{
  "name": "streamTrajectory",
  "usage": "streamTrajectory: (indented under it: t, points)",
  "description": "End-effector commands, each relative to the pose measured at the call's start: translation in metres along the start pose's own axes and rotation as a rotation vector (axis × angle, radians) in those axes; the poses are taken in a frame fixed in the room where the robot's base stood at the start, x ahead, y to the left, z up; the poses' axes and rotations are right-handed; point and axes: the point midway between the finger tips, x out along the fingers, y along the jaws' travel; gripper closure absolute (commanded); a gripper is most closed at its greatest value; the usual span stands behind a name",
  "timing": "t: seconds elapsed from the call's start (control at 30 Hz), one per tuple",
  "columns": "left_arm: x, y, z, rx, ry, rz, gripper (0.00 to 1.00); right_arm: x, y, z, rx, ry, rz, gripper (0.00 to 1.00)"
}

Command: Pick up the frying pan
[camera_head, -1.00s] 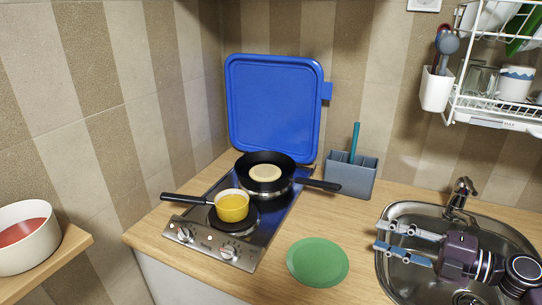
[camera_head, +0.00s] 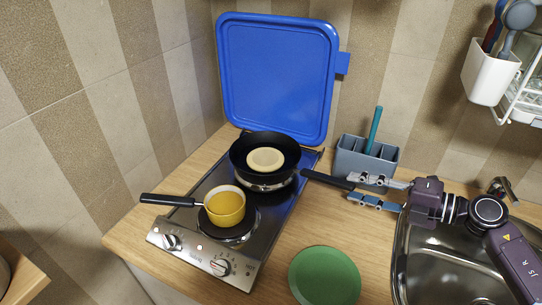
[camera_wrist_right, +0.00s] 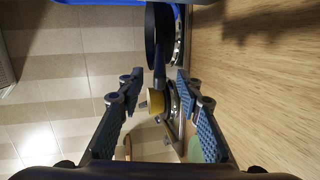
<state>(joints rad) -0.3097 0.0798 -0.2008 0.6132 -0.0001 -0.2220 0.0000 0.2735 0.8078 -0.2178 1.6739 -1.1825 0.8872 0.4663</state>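The black frying pan (camera_head: 240,160) sits on the back burner of the hob with a pale round pancake (camera_head: 265,159) in it. Its dark handle (camera_head: 322,178) points right over the counter. My right gripper (camera_head: 352,187) is open, with its fingertips at the handle's free end. In the right wrist view the pan (camera_wrist_right: 151,32) is at the top, and its handle (camera_wrist_right: 158,68) reaches down towards the gap between the open fingers (camera_wrist_right: 158,82). Whether a finger touches the handle cannot be told. My left gripper is not in view.
A yellow saucepan (camera_head: 225,209) stands on the front burner, handle pointing left. The raised blue hob lid (camera_head: 277,75) is behind the pan. A grey caddy (camera_head: 350,158) is just behind my right gripper. A green plate (camera_head: 324,276) lies in front; the sink (camera_head: 440,272) is right.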

Motion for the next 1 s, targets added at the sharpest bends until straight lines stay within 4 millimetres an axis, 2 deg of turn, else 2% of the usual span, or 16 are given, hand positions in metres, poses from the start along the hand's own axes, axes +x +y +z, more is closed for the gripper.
streamTrajectory:
  t: [0.13,0.27,0.4,0.7,1.0]
  points:
    - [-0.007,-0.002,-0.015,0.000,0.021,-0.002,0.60,0.017,0.002,0.001,0.001,-0.001,0.003,0.67]
    - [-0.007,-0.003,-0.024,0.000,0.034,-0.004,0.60,0.020,0.000,0.001,0.000,-0.003,0.000,0.67]
    - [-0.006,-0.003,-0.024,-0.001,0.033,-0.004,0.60,0.020,0.000,0.001,0.000,-0.002,0.000,0.67]
    - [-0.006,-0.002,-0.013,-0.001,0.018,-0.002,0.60,0.020,0.000,0.001,0.000,-0.002,0.000,0.99]
    - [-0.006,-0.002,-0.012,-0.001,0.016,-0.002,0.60,0.020,0.000,0.001,0.000,-0.001,0.000,1.00]
